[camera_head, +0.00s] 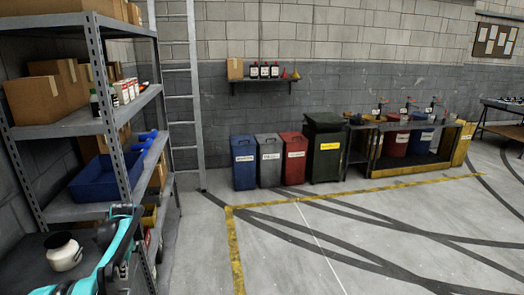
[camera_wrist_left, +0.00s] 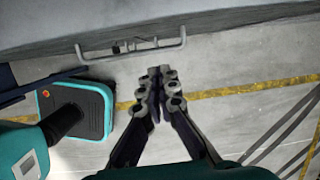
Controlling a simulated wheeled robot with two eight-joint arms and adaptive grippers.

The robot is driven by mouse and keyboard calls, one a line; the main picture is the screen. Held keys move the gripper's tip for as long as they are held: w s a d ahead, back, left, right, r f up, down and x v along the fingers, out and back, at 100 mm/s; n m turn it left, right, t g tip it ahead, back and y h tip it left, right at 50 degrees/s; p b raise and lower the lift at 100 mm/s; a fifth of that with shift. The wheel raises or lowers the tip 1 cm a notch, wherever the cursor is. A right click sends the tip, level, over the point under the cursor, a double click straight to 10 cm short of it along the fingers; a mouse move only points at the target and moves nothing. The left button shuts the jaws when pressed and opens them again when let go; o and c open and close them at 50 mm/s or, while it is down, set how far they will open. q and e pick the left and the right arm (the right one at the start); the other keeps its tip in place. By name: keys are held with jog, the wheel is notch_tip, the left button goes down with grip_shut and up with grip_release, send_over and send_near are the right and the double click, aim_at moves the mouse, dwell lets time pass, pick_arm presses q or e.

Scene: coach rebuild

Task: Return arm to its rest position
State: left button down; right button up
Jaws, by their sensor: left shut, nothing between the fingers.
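My left arm (camera_head: 112,258), teal with dark parts, comes in at the lower left of the head view. It stands in front of the metal shelf unit, close to the white jar. In the left wrist view the two dark fingers of my left gripper (camera_wrist_left: 158,95) are together and shut, with nothing between them. They point over the grey floor toward a grey edge with a metal handle bar. My right gripper is not in view.
The metal shelf unit (camera_head: 96,120) holds cardboard boxes, a blue bin (camera_head: 98,180) and a white jar (camera_head: 64,252). Several waste bins (camera_head: 268,165) line the back wall, beside a yellow-edged bench (camera_head: 425,170). The floor (camera_head: 330,235) in the middle is clear.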

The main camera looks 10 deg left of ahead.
pick_arm(q)
jog(key=s+d+r+n+t, duration=0.2)
jog(key=s+d+r+n, duration=0.15)
jog(key=d, duration=0.65)
jog(key=s+d+r+n+t, duration=0.2)
jog(key=s+d+r, duration=0.25)
jog(key=d, duration=0.45)
jog(key=s+d+f+n+t+h, duration=0.2)
jog(key=s+d+n, duration=0.6)
jog(key=s+d, duration=0.5)
jog(key=shift+s+d+f+t+h, duration=0.25)
jog(key=shift+d+f+t+h, duration=0.15)
jog(key=shift+d+f+t, duration=0.6)
jog(key=shift+d+r, duration=0.15)
